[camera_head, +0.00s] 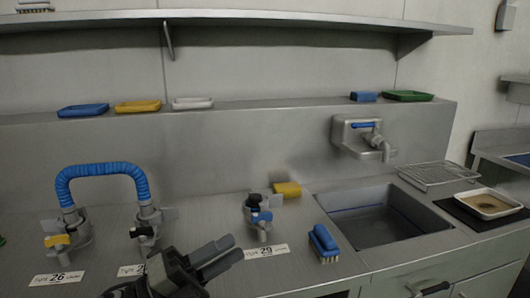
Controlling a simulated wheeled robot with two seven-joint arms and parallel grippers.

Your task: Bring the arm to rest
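My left gripper (236,247) reaches in from the bottom edge, left of centre, over the front of the steel counter (190,222). Its two grey fingers lie close side by side and point up and right. I see nothing held between them, but the angle hides whether a gap is left. The fingers are in front of the valve with the blue lever (262,217) and the number 29 label (267,251). The gripper's dark body partly covers another label to its left. My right gripper is not in view.
A blue hose (103,170) arches between two valves at left. A blue brush (323,243) lies right of the gripper, before the sink basin (372,218). A yellow sponge (287,190) lies behind. A wire rack (437,174) and white tray (488,204) are at right.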

